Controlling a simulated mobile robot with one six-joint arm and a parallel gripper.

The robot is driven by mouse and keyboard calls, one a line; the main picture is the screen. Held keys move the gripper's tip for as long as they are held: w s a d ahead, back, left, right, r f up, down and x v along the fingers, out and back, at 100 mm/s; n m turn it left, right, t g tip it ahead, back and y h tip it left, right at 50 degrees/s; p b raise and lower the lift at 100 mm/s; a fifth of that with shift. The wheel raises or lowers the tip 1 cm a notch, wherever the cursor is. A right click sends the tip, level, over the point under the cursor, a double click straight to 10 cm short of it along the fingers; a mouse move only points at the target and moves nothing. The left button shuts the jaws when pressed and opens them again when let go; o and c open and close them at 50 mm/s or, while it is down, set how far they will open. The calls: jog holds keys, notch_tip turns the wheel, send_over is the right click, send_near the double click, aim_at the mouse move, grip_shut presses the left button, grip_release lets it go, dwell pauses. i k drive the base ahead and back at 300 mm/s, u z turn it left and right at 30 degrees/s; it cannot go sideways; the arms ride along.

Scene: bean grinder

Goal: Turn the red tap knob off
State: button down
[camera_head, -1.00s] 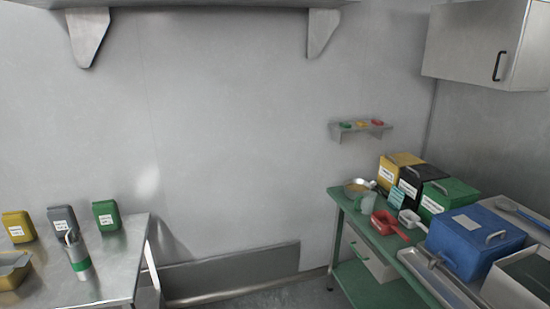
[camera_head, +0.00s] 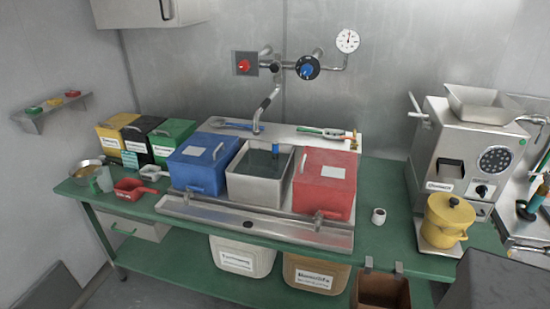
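The red tap knob (camera_head: 243,66) sits on a square plate on the metal back wall, at the upper middle of the head view. A black round valve with a blue centre (camera_head: 307,68) is to its right on the same pipework. The spout (camera_head: 266,106) bends down from the pipes behind the open basin (camera_head: 258,176), which holds dark liquid and a small blue item. I cannot tell whether water is running from the spout. My gripper is not in view.
A blue lidded box (camera_head: 202,162) and a red lidded box (camera_head: 325,183) flank the basin on the green table (camera_head: 390,222). A steel grinder (camera_head: 462,150) and yellow pot (camera_head: 447,218) stand at right. A pressure gauge (camera_head: 347,40) is above. Bins sit on the lower shelf.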

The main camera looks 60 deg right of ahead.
aim_at(245, 64)
jog(key=u, duration=1.3)
jog(key=k, duration=0.1)
jog(key=z, duration=2.75)
jog(key=k, duration=0.9)
jog(key=u, duration=0.15)
jog(key=i, duration=0.85)
jog(key=z, duration=0.05)
